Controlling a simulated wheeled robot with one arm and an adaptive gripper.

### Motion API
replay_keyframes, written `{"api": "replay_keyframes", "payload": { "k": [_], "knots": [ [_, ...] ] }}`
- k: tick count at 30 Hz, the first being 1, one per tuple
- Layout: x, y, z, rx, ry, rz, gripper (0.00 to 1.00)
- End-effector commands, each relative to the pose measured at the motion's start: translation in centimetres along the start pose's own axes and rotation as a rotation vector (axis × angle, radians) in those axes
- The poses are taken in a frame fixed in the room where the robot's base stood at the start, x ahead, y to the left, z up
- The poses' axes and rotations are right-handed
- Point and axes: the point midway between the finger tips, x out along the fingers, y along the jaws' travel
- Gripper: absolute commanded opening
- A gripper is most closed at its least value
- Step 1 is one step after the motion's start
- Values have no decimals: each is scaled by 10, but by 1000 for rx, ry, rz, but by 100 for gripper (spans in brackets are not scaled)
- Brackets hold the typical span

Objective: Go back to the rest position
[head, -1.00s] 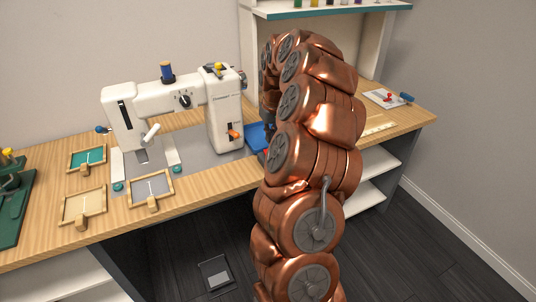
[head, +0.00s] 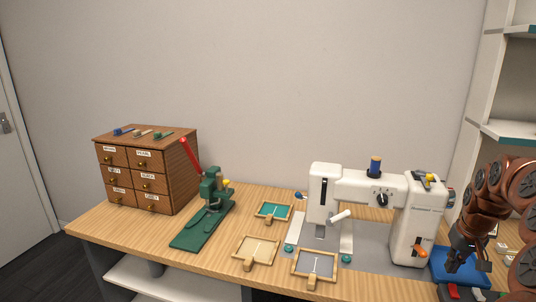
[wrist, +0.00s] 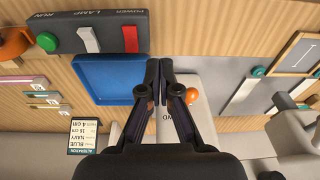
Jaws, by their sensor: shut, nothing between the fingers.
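My gripper (wrist: 159,72) is shut and empty in the wrist view, its two dark fingers together. It hangs above the table between a blue tray (wrist: 100,80) and the white base of the sewing machine. In the head view my gripper (head: 453,262) is at the lower right, over the blue tray (head: 478,281), at the end of my copper arm. I cannot tell its exact height above the tray.
The white sewing machine (head: 330,195) stands just left of my gripper. Several small framed pieces, a green press (head: 212,190) and a wooden drawer cabinet (head: 150,175) stand further left. A switch panel (wrist: 85,35) and an alteration card (wrist: 84,137) are near the tray.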

Motion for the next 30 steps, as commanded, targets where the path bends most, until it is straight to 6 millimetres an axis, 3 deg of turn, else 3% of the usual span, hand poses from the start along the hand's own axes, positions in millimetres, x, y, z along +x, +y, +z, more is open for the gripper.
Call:
{"api": "replay_keyframes", "payload": {
  "k": [1,6,15,21,30],
  "knots": [
    [-14,-24,5,-34,-3,-12,0],
    [-44,-97,34,-126,-32,-44,0],
    [-87,-188,117,-247,-100,-60,0],
    [-105,-224,185,-297,-158,-47,0],
    [-121,-242,290,-314,-238,-9,0]
  ]
}}
